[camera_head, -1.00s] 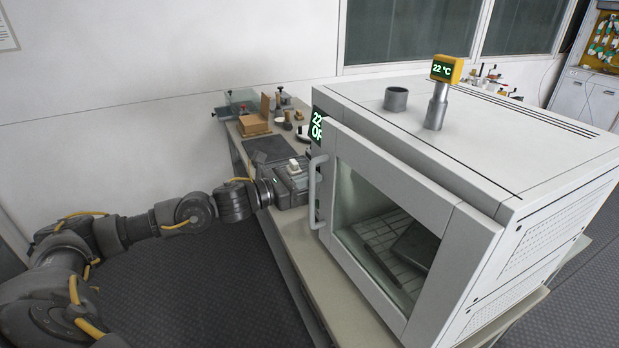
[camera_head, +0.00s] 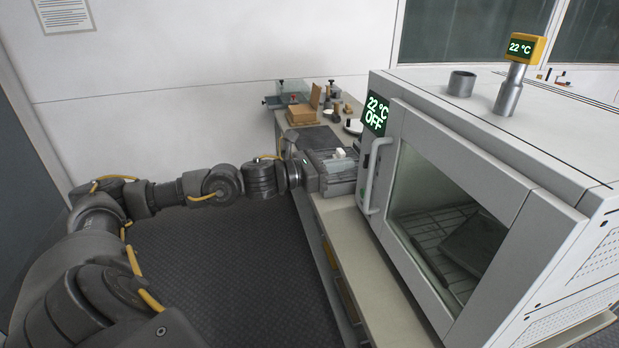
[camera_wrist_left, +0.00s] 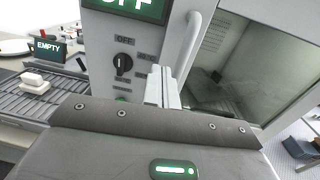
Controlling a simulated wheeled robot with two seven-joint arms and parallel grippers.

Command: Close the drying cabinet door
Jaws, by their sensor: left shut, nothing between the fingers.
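The drying cabinet (camera_head: 420,82) is a large white box at the right of the head view. Its door (camera_head: 510,190) has a wide window and a pale vertical handle (camera_head: 375,178). The door lies nearly flat against the cabinet front; I cannot tell whether it is fully closed. My left gripper (camera_wrist_left: 162,86) is shut and empty. In the left wrist view its fingertips are in front of the control panel, just left of the handle (camera_wrist_left: 188,45); contact is unclear. In the head view the fingertips are hard to make out. My right gripper is not in view.
A panel reading 22 °C OFF (camera_head: 376,113) and a dark knob (camera_wrist_left: 123,65) sit left of the door. The bench (camera_head: 375,265) runs beneath the cabinet. A white block (camera_wrist_left: 32,80) is on a ridged grey surface. Floor beside the bench is clear.

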